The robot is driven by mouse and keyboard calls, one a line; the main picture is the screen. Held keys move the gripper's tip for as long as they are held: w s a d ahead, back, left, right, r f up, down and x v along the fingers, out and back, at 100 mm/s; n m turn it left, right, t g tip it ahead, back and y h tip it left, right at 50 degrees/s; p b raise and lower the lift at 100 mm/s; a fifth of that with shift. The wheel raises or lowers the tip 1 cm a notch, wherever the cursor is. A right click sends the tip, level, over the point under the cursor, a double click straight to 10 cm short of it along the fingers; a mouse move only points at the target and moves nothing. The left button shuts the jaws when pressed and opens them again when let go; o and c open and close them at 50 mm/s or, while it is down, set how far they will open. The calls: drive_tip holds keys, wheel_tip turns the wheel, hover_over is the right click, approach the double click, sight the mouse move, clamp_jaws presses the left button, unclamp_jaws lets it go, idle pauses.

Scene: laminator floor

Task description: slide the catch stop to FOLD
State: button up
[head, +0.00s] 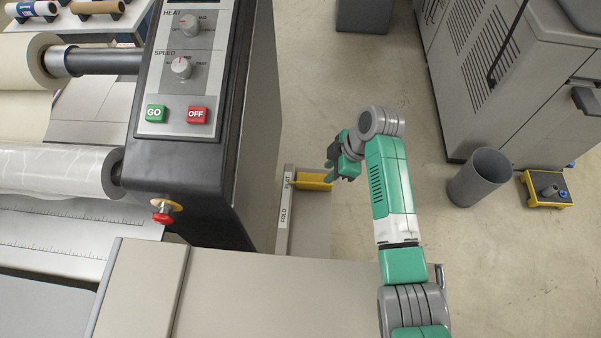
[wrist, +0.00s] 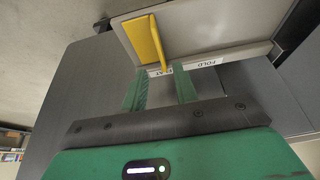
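The yellow catch stop (head: 315,180) stands across the grey catch tray (head: 312,240), at the end by the FLAT label (head: 289,180). The FOLD label (head: 284,218) is on the same rim, closer to the bottom of the head view. In the wrist view the stop (wrist: 143,40) has a narrow upright edge or tab pointing toward my gripper (wrist: 161,76). My two green fingers are apart, and the tab's end shows between their tips. I cannot tell whether they touch it. The FOLD label (wrist: 208,62) lies right of the fingers. In the head view my gripper (head: 332,173) is at the stop's right end.
The laminator's control panel (head: 183,70) with GO and OFF buttons rises left of the tray. A beige cover (head: 250,290) lies in front. A grey bin (head: 480,177) and a yellow pedal box (head: 546,189) stand at the right.

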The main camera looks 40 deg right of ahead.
sight(318, 183)
drive_tip(key=shift+d, duration=0.1)
drive_tip(key=shift+s+f, duration=0.1)
drive_tip(key=shift+f, duration=0.3)
drive_tip(key=x, duration=0.7)
clamp_jaws()
